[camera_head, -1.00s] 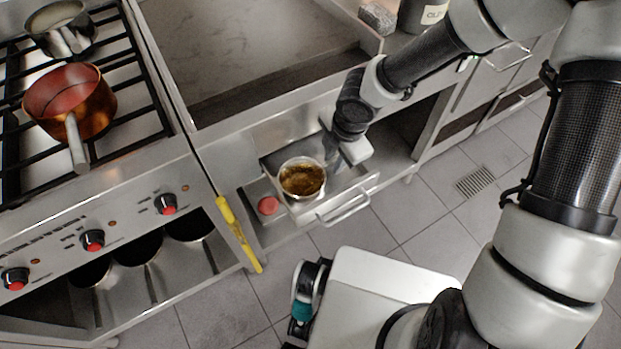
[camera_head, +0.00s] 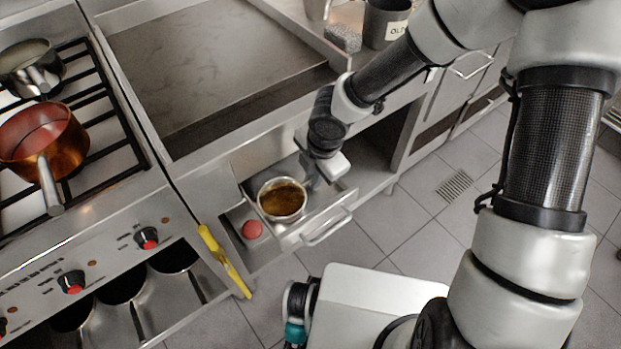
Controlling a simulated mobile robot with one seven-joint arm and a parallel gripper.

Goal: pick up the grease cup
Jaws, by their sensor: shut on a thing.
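The grease cup (camera_head: 283,200) is a round metal cup with brown grease inside. It sits upright at the open drawer (camera_head: 318,213) under the flat griddle. My gripper (camera_head: 309,184) is at the cup's right side, low beside its rim, and is shut on it. The fingertips are mostly hidden by the wrist and the cup. I cannot tell whether the cup's bottom touches the drawer.
A red knob (camera_head: 252,229) is left of the cup. A yellow-handled tool (camera_head: 224,260) hangs on the stove's front corner. A copper pan (camera_head: 44,146) and a steel pan (camera_head: 31,68) stand on the burners. The tiled floor (camera_head: 405,225) right of the drawer is clear.

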